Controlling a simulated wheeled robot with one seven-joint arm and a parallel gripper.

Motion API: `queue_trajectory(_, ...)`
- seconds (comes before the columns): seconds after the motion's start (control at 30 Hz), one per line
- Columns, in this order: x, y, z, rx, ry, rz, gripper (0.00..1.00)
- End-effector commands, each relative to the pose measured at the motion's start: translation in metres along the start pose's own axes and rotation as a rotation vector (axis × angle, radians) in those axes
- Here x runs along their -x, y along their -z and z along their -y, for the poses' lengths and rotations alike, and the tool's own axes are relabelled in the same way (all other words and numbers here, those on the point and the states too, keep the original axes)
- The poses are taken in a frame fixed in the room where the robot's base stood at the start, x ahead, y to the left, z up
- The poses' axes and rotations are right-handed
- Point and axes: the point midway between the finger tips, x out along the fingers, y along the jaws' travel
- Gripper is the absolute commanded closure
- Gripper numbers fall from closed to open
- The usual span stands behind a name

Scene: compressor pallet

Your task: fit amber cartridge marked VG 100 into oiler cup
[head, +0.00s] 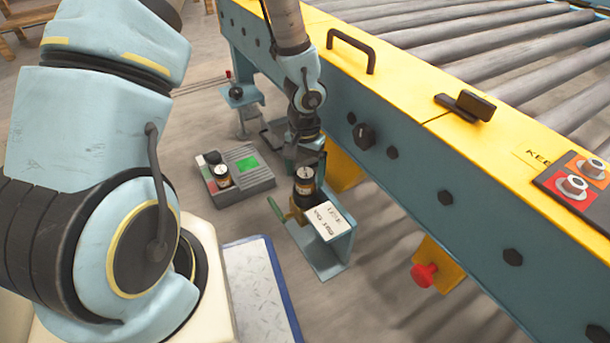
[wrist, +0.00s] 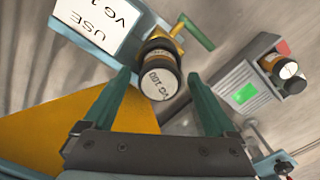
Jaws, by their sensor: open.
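A dark cartridge with an amber band and a white cap (head: 304,176) stands upright at the bracket beside the conveyor. In the wrist view its cap (wrist: 160,82) reads VG 100, upside down. The oiler cup would be beneath it; I cannot make the cup out clearly, nor how deep the cartridge sits. A sign (head: 332,220) reading USE VG 100 is on the bracket, and it also shows in the wrist view (wrist: 98,22). My gripper (wrist: 158,78) is open, its green fingertips on either side of the cap, with visible gaps.
A second amber-banded cartridge (head: 218,178) stands in a grey holder (head: 248,180) with a green panel. A green lever (wrist: 196,32) is close beside the held spot. The blue and yellow conveyor frame (head: 400,165) rises right of my arm. A red knob (head: 424,274) sticks out below it.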

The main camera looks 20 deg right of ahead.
Motion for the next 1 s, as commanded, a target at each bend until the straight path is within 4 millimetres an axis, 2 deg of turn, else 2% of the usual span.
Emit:
queue_trajectory(0.03, 0.018, 0.001, 0.0, -0.001, 0.0, -0.002, 0.09)
queue_trajectory(0.3, 0.073, 0.0, 0.0, 0.0, 0.0, -0.001, 0.09)
queue_trajectory(0.5, 0.093, 0.0, 0.0, -0.001, 0.0, 0.0, 0.09)
queue_trajectory(0.77, 0.098, -0.001, 0.003, 0.006, 0.003, 0.0, 0.09)
queue_trajectory(0.87, 0.112, -0.006, 0.025, 0.049, 0.019, -0.006, 0.09)
queue_trajectory(0.97, 0.14, -0.023, 0.066, 0.141, 0.047, -0.017, 0.09)
queue_trajectory(1.0, 0.154, -0.033, 0.086, 0.191, 0.059, -0.023, 0.09)
